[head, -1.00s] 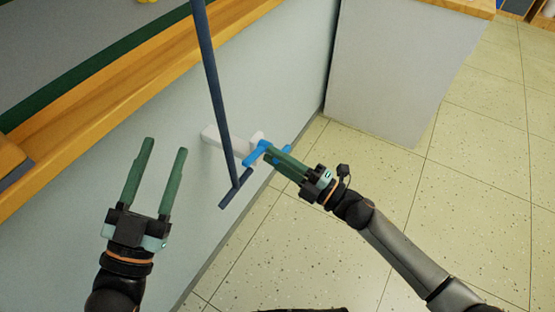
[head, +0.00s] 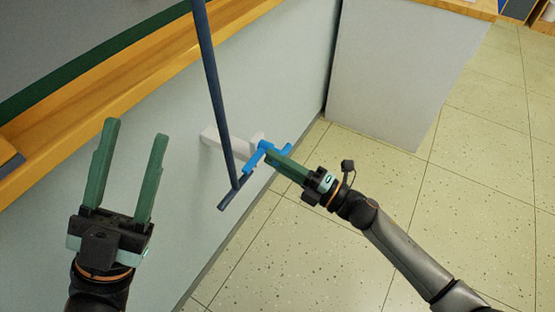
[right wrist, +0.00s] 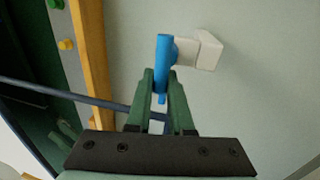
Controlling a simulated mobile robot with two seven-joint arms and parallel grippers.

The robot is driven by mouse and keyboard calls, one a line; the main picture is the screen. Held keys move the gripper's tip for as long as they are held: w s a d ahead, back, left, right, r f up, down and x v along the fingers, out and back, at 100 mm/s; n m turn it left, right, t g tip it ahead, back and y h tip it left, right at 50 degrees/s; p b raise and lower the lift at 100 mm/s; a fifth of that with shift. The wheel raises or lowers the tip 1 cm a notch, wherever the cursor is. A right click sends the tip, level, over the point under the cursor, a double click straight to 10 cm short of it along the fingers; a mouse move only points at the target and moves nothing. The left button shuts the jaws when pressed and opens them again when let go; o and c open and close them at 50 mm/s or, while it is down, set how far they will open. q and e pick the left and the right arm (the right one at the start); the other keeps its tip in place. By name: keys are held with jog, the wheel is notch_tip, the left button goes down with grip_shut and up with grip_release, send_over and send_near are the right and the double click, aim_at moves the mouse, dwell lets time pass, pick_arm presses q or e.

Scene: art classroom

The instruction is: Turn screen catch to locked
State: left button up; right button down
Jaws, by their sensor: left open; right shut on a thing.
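The screen catch has a bright blue handle (head: 264,147) on a white mount (head: 212,136) fixed to the pale wall panel. In the right wrist view the blue handle (right wrist: 163,52) stands upright in the picture beside the white mount (right wrist: 208,51). My right gripper (head: 274,158) is shut on the blue handle; its fingertips (right wrist: 160,85) lie on both sides of the handle's lower part and hide some of it. My left gripper (head: 135,128) is open and empty, well to the left of the catch. I see no lock marking on the catch.
A dark blue pole (head: 212,85) with a crossbar at its lower end passes just left of the catch. A wooden ledge (head: 110,92) runs above the panel. A grey cabinet side (head: 390,75) stands behind right. The tiled floor (head: 470,190) at right is clear.

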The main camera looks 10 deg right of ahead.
jog(key=c, duration=0.8)
grip_release()
jog(key=shift+d, duration=0.1)
pick_arm(q)
jog(key=w+f+n+y, duration=0.2)
jog(key=w+f+n+y+p, duration=0.1)
jog(key=y, duration=0.1)
jog(key=shift+w+a+f, duration=0.1)
jog(key=shift+a+f, duration=0.15)
jog(key=shift+f, duration=0.1)
pick_arm(e)
jog(key=v, duration=1.2)
jog(key=shift+s, duration=0.15)
pick_arm(q)
jog(key=shift+r, duration=0.1)
pick_arm(e)
jog(key=shift+d+f, duration=0.1)
